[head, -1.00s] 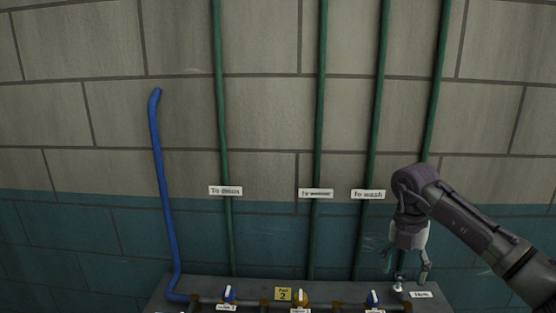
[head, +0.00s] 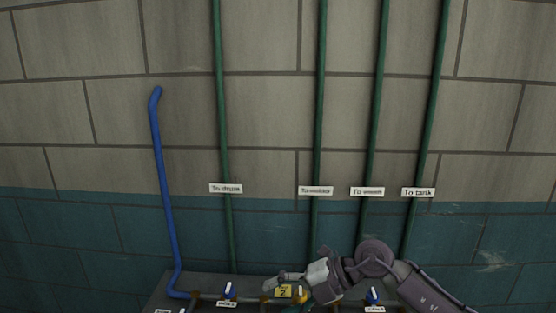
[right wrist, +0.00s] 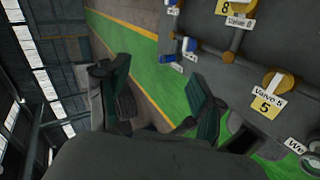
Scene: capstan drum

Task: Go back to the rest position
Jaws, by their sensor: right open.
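My right gripper (head: 284,296) is low in the head view, in front of the pipe bench, with its hand turned toward the left. In the right wrist view the right gripper (right wrist: 160,78) has its two dark green finger pads spread apart, with nothing between them. Green and tan floor shows behind the fingers. My left gripper is in neither view.
A bench (head: 205,282) carries pipes and valves with blue handles (head: 229,290) along the wall. A blue pipe (head: 160,180) and several green pipes (head: 222,120) rise behind it. Valve tags, one reading 5 (right wrist: 265,106), show close by in the right wrist view.

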